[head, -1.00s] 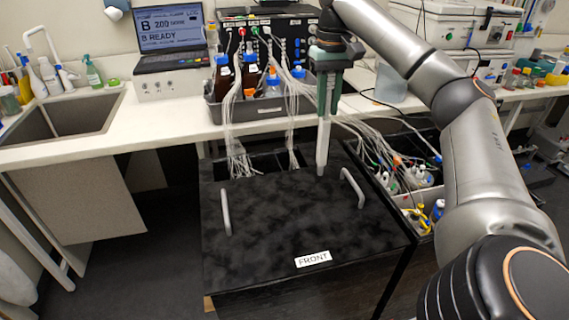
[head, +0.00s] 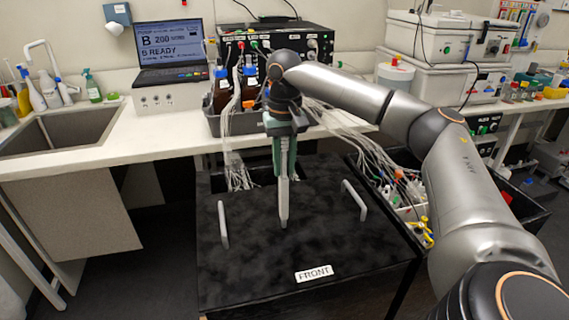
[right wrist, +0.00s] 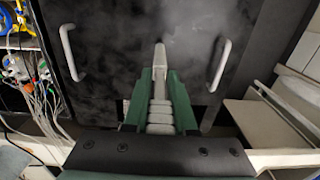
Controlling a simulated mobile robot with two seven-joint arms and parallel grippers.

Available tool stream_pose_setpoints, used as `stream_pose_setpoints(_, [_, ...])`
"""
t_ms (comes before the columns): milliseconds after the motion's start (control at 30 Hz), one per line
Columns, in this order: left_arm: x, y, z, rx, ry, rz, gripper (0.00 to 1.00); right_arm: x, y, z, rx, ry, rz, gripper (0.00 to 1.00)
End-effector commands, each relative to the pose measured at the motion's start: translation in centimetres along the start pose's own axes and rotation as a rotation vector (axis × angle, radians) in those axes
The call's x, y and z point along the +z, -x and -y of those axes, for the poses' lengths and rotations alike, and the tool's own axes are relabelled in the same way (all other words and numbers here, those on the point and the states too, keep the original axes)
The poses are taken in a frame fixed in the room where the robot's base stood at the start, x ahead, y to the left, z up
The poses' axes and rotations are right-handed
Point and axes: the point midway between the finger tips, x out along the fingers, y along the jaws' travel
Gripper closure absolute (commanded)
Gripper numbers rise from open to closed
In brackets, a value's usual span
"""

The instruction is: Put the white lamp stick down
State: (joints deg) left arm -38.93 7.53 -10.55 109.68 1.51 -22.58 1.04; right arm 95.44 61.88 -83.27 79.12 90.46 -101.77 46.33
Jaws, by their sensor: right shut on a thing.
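My right gripper (head: 283,168) has green fingers, shut on the white lamp stick (head: 284,205). The stick points down, nearly upright, over the middle of the black lid (head: 270,255), between its two grey handles. I cannot tell whether its lower tip touches the lid. In the right wrist view, the stick (right wrist: 160,65) extends out between the green fingers (right wrist: 158,105), with the dark lid behind it. My left gripper is in neither view.
The lid has a left handle (head: 223,225), a right handle (head: 354,200) and a FRONT label (head: 314,273). Tubes (head: 375,160) hang at the right. Most of the lid is bare.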

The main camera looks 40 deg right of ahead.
Motion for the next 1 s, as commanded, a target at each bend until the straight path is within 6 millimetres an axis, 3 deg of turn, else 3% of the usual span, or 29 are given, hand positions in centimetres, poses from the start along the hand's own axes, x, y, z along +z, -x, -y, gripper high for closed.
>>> stream_pose_setpoints(267, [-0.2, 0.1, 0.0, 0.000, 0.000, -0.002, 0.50, 0.0, -0.1, 0.0, 0.001, 0.000, 0.001, 1.00])
stream_pose_setpoints(300, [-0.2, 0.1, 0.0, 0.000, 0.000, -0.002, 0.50, 0.0, -0.2, 0.0, 0.001, 0.000, 0.001, 0.75])
stream_pose_setpoints(567, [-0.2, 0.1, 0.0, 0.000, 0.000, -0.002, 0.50, 0.0, -0.2, 0.0, 0.001, 0.000, 0.000, 0.46])
stream_pose_setpoints(867, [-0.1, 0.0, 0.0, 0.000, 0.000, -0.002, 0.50, 0.0, -0.1, 0.0, 0.000, 0.000, -0.001, 0.46])
stream_pose_setpoints(1000, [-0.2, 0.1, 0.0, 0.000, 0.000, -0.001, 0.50, -0.1, 1.6, 0.0, -0.002, 0.000, -0.003, 0.46])
